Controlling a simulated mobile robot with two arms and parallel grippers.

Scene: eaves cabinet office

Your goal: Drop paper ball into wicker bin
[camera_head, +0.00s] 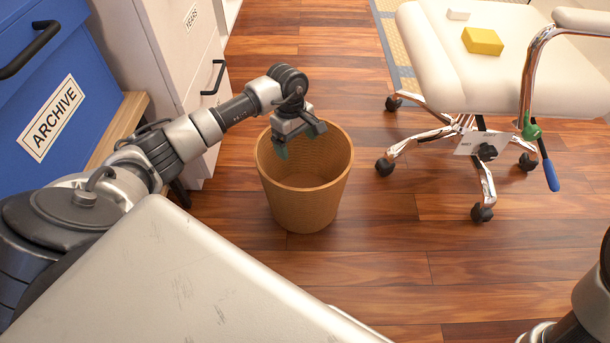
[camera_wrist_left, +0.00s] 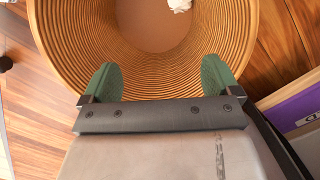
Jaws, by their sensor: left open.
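The wicker bin (camera_head: 308,205) stands upright on the wooden floor, and its ribbed inside wall fills much of the left wrist view (camera_wrist_left: 75,45). A white crumpled paper ball (camera_wrist_left: 180,5) shows at the top edge of the left wrist view, inside the bin at its bottom; the frame cuts it off. I cannot make it out in the head view. My left gripper (camera_head: 300,140) is over the bin's opening, fingers pointing down. Its green fingertips (camera_wrist_left: 158,70) are spread apart with nothing between them. My right gripper is out of view; only part of that arm shows.
A white office chair (camera_head: 455,75) on casters stands right of the bin, with a yellow block (camera_head: 482,40) and a small white block (camera_head: 458,14) on its seat. A blue archive cabinet (camera_head: 60,75) and a pale cabinet (camera_head: 165,45) stand left.

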